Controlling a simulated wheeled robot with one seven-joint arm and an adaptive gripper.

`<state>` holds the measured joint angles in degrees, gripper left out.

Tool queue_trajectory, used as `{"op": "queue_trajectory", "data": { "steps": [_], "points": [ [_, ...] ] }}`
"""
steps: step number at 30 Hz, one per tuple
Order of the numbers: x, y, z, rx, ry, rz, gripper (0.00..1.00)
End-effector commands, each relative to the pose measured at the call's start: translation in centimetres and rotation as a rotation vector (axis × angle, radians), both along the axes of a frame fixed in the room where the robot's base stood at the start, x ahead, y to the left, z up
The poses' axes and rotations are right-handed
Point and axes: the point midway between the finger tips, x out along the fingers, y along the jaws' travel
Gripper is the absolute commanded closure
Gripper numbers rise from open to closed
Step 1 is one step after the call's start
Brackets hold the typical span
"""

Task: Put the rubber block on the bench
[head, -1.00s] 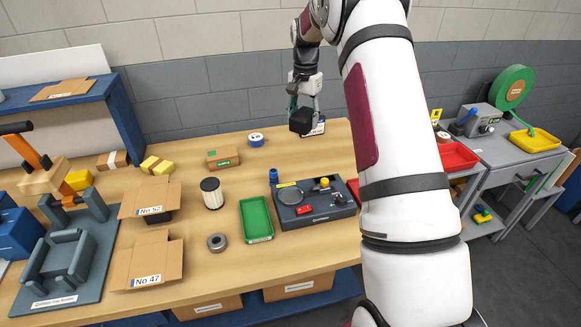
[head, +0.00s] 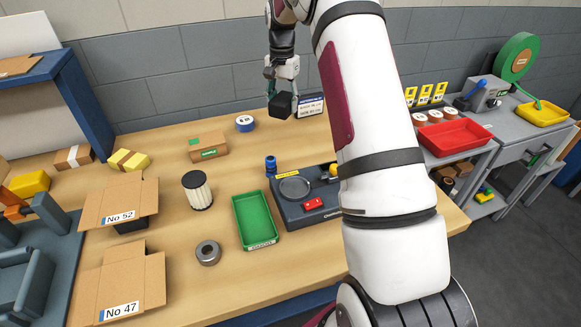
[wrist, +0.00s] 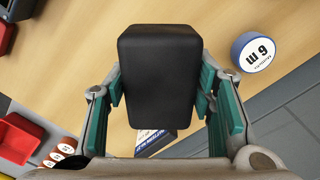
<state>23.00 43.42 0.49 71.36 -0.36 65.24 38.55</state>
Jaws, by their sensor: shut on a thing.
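The black rubber block (wrist: 160,75) is held between the green-padded fingers of my gripper (wrist: 162,100) in the wrist view. In the head view the block (head: 281,105) hangs below my gripper (head: 283,88), over the back of the wooden bench (head: 225,265). The gap between the block and the bench top is hard to judge. The bench also shows behind the block in the wrist view (wrist: 85,65).
A cardboard box (head: 209,147), a white filter (head: 197,190), a green tray (head: 256,220) and a dark scale (head: 310,205) stand nearer. Bare wood lies between them.

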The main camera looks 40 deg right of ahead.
Motion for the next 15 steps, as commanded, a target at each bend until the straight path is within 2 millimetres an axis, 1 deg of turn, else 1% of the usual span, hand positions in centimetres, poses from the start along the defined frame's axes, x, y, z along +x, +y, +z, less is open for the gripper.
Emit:
{"op": "queue_trajectory", "data": {
  "steps": [1,5,12,15],
  "points": [
    [0.4,0.0,-0.6,0.0,-0.001,0.0,0.9],
    [0.6,0.0,-1.5,0.0,0.0,0.0,0.9],
    [0.4,0.0,-5.5,0.001,0.002,0.0,0.9],
    [0.5,0.0,-6.6,0.0,0.0,-0.001,0.9]
  ]
}}
